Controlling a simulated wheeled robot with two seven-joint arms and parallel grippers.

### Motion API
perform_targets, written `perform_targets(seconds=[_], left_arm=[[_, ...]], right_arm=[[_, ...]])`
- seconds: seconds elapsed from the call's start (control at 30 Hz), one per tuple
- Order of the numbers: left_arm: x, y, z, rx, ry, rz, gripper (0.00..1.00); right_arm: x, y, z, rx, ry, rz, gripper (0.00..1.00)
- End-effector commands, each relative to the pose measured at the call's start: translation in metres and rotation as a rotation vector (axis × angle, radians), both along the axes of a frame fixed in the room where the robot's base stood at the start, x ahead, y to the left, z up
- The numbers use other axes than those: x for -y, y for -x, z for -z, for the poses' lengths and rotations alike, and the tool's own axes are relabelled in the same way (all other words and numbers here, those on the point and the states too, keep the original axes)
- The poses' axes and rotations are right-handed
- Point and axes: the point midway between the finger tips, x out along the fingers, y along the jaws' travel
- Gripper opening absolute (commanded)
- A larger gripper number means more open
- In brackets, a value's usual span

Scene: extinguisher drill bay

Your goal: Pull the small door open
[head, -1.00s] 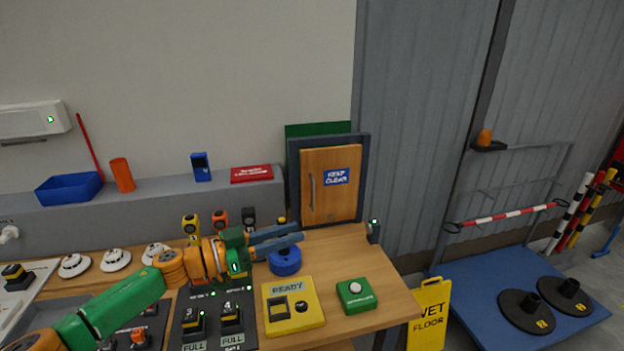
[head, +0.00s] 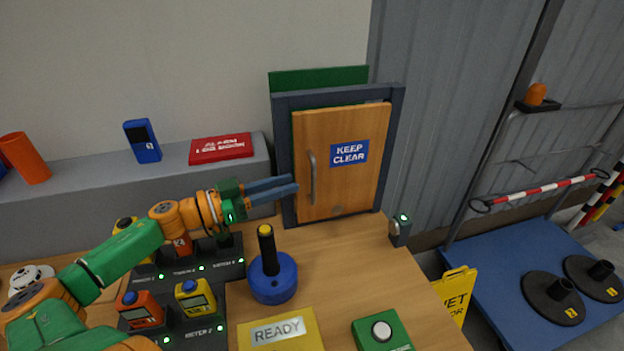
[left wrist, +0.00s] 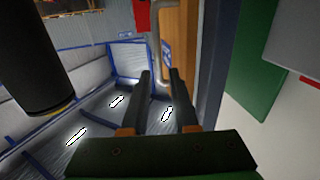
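The small door (head: 355,195) is a wooden panel with a blue "KEEP CLEAR" sign (head: 349,152), set in a dark blue-grey frame (head: 285,160). It looks shut or nearly so; I cannot tell if there is a slight gap. Its upright silver handle (head: 313,178) is near the left edge and also shows in the left wrist view (left wrist: 157,35). My left gripper (head: 296,185) is open and empty, its fingertips just left of the handle in the head view. In the wrist view its fingers (left wrist: 160,78) point at the handle, apparently short of it. My right gripper is out of view.
A blue round base with a black grip (head: 273,279) stands on the bench below my left gripper. A grey latch-like post (head: 400,229) is right of the door. A yellow READY panel (head: 280,332) and green button box (head: 382,331) are in front. Bench before the door is clear.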

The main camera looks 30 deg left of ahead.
Motion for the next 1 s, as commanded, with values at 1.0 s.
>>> perform_targets(seconds=[1.0], left_arm=[[0.035, -0.062, 0.004, 0.0, 0.0, 0.0, 0.27]], right_arm=[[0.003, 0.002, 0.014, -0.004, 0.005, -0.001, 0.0]])
